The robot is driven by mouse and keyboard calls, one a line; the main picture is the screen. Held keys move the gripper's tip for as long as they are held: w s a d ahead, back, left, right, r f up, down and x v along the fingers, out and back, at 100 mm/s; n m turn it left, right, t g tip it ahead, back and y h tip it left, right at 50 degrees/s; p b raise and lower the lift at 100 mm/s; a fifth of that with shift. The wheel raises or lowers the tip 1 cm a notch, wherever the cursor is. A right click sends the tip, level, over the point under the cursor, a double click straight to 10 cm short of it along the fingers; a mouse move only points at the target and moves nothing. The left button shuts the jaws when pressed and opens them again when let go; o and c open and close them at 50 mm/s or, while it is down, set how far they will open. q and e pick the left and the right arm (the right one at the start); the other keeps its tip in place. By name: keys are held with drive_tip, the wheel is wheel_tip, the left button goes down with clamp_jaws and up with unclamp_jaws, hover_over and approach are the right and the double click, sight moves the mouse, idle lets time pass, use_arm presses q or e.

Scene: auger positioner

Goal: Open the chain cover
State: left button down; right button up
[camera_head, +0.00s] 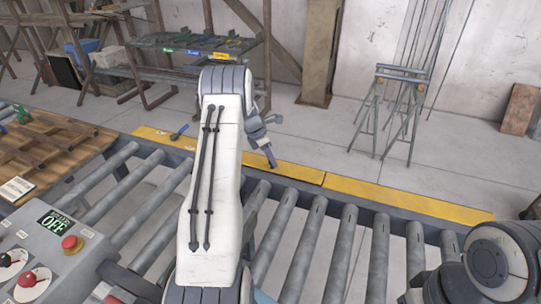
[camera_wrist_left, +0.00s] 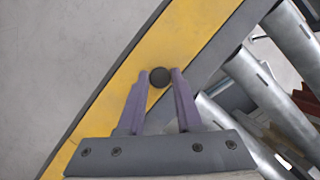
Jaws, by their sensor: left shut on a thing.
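The chain cover (camera_head: 400,197) is a long yellow strip along the far side of the roller conveyor, with a seam near its middle. It shows as a yellow band (camera_wrist_left: 190,37) running diagonally in the left wrist view. A dark round knob (camera_wrist_left: 159,77) sits on the yellow band, between the fingertips. My left gripper (camera_wrist_left: 160,84) has purple fingers and is shut on the knob. In the head view the left gripper (camera_head: 270,158) is over the yellow strip, left of the seam, and the knob cannot be made out. My right gripper is not in view.
Grey conveyor rollers (camera_head: 300,240) lie on the near side of the strip. A control box (camera_head: 50,250) with a red button stands at lower left, beside a wooden pallet (camera_head: 50,150). A tool table (camera_head: 195,45) and a metal trestle (camera_head: 398,105) stand behind on clear floor.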

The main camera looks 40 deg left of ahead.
use_arm(q)
drive_tip(key=p, duration=0.1)
drive_tip(key=r+g+p, duration=0.1)
drive_tip(key=shift+w+a+r+p, duration=0.1)
drive_tip(key=shift+w+r+p, duration=0.05)
drive_tip(key=shift+w+p, duration=0.2)
drive_tip(key=shift+w+g, duration=0.3)
drive_tip(key=shift+g, duration=0.2)
drive_tip(key=shift+w+a+g+h, duration=0.15)
drive_tip(key=shift+w+g+h, duration=0.15)
drive_tip(key=shift+g, duration=0.1)
drive_tip(key=shift+w+r+g+b, duration=0.1)
drive_tip(key=shift+r+g+b, duration=0.1)
drive_tip(key=shift+g+b, duration=0.15)
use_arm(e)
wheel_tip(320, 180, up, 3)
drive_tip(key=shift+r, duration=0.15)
use_arm(q)
drive_tip(key=c, duration=0.6)
unclamp_jaws()
